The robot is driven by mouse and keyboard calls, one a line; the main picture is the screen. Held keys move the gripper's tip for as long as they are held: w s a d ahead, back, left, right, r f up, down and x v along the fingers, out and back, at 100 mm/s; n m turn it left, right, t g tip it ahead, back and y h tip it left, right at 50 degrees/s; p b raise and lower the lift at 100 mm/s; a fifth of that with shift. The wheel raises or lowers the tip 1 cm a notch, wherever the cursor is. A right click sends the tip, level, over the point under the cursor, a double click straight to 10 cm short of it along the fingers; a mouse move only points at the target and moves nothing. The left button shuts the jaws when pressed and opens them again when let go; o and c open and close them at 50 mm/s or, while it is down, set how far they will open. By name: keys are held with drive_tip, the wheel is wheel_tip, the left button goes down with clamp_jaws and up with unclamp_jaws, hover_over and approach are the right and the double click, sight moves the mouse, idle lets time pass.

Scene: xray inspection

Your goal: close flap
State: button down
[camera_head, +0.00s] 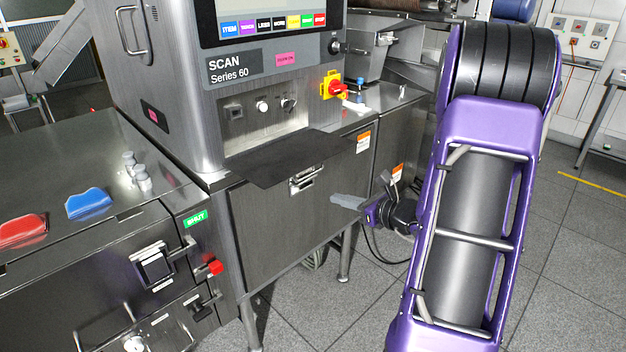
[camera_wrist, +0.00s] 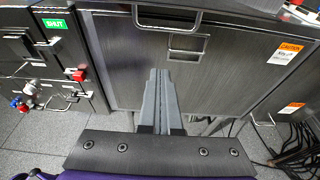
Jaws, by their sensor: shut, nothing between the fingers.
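A dark flat flap (camera_head: 287,158) sticks out roughly level from the front of the scanner, above a grey front panel (camera_head: 285,230). My gripper (camera_head: 335,199) is shut and empty, in front of the panel's right part and lower than the flap. I cannot tell whether the fingertips touch the panel.
The scanner body (camera_head: 180,90) stands behind. A steel bench (camera_head: 60,160) at left bears a red item (camera_head: 22,231), a blue item (camera_head: 89,203) and small metal weights (camera_head: 137,172). A red knob (camera_head: 215,267) juts from its front. A yellow-red switch (camera_head: 333,86) is right of the scanner. Floor is open at right.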

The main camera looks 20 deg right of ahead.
sight(294, 162)
drive_tip(key=f+b+x, duration=0.1)
drive_tip(key=x, duration=0.9)
drive_tip(key=r, duration=0.4)
drive_tip(key=shift+s+d+r+p, duration=0.2)
drive_tip(key=shift+s+r+p, duration=0.05)
drive_tip(key=shift+p, duration=0.1)
